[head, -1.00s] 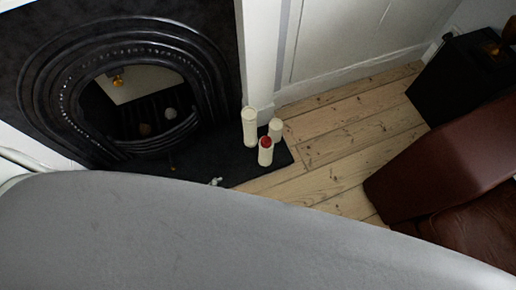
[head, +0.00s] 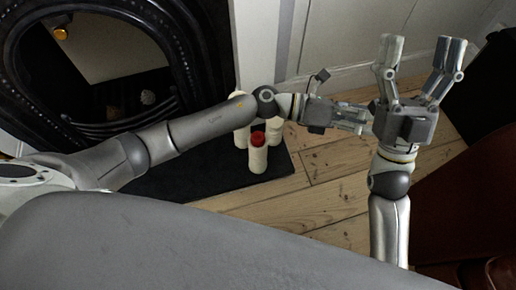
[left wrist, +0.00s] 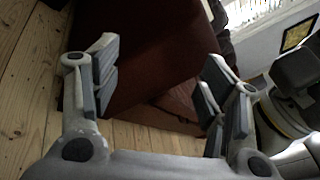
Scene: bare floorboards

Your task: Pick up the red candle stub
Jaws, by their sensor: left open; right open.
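The red candle stub (head: 258,138) shows as a small red top on a short white cylinder (head: 258,160), at the right part of the dark hearth. My left gripper (head: 362,118) is open and empty, to the right of the stub above the floorboards. It also shows open in the left wrist view (left wrist: 160,80), with no candle between its fingers. My right gripper (head: 420,60) is open and empty further right, fingers pointing up in the picture.
White candles (head: 241,136) stand close around the stub, partly hidden by my left arm. The dark hearth slab (head: 200,180) lies before the black fireplace (head: 75,75). A dark red leather chair (head: 460,190) is at the right. Floorboards (head: 325,190) between are clear.

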